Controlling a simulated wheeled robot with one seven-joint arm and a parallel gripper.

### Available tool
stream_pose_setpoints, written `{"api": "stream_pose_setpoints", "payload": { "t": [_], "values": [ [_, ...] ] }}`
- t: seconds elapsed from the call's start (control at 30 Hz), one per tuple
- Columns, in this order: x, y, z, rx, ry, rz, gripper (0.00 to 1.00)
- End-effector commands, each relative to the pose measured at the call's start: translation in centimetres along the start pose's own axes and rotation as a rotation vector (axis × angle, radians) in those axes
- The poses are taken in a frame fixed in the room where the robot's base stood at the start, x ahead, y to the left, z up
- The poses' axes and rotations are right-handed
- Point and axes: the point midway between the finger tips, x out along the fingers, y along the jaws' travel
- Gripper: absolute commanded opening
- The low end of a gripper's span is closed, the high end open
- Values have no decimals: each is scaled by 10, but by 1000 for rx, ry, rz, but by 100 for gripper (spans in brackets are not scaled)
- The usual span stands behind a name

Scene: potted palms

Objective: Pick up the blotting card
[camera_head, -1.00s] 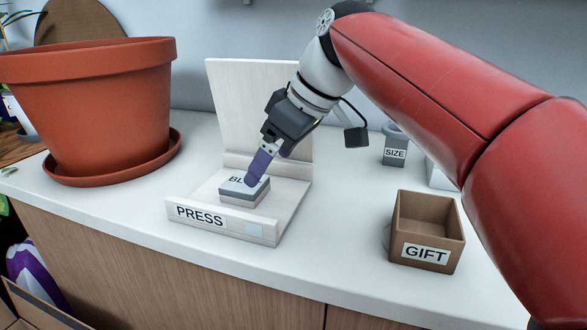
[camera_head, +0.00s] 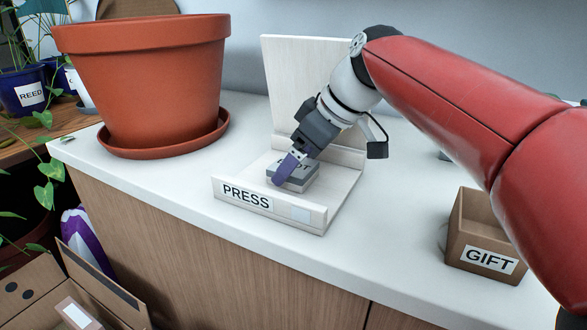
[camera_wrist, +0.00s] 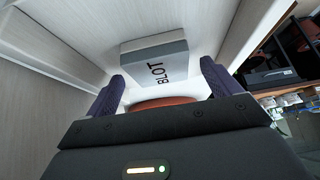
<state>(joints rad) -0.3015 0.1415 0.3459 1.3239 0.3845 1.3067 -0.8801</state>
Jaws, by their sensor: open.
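The blotting card is a grey and white block marked BLOT (camera_head: 296,177), lying on the base of the pale PRESS stand (camera_head: 322,214). My gripper (camera_head: 282,170) reaches down to it from the upper right. A purple finger covers part of the block's left side in the head view. In the wrist view, the block (camera_wrist: 156,62) shows beyond and between the two open purple fingers of my gripper (camera_wrist: 162,78). I cannot tell whether the fingers touch it.
A large terracotta pot (camera_head: 145,80) in its saucer stands left of the press. A brown GIFT box (camera_head: 487,262) is at the right. The white counter (camera_head: 395,235) is clear between press and box. An open cardboard box (camera_head: 95,290) lies below at left.

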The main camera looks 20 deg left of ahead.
Motion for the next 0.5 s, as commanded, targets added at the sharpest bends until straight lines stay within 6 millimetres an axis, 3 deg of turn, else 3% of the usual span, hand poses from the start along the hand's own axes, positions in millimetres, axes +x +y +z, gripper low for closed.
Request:
{"api": "stream_pose_setpoints", "payload": {
  "t": [0.07,0.4,0.5],
  "values": [
    [0,0,0,0,0,0,89],
    [0,0,0,0,0,0,45],
    [0,0,0,0,0,0,41]
  ]
}}
